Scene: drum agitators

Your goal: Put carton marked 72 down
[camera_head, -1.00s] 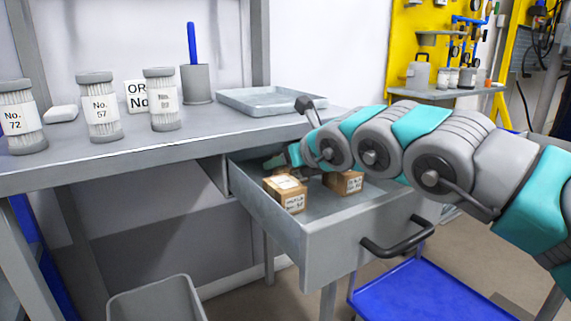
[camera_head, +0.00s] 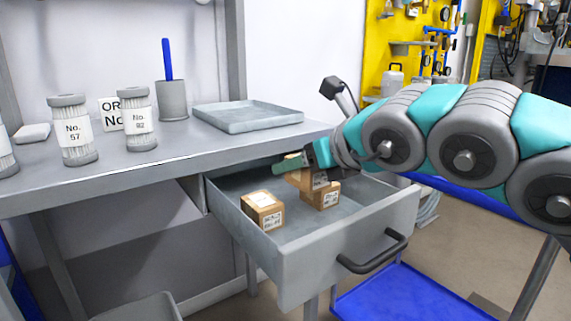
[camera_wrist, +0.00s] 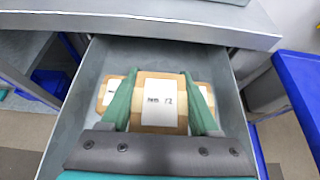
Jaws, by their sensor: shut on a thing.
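My gripper (camera_head: 290,166) is shut on a small brown carton (camera_head: 301,180) and holds it above the open grey drawer (camera_head: 330,250). In the wrist view the carton (camera_wrist: 158,104) sits between the two green fingers of my gripper (camera_wrist: 160,98). Its white label seems to read 72, though the print is blurred. Two other brown cartons lie in the drawer: one at the left (camera_head: 262,211) and one at the right (camera_head: 321,198), partly behind the held carton in the head view. Their labels are too small to read.
The bench top (camera_head: 150,165) above the drawer holds a shallow grey tray (camera_head: 248,118), a cup with a blue handle (camera_head: 172,100), a small sign (camera_head: 111,114) and several ribbed canisters, including No. 57 (camera_head: 73,130). A blue surface (camera_head: 405,296) lies low beside the drawer.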

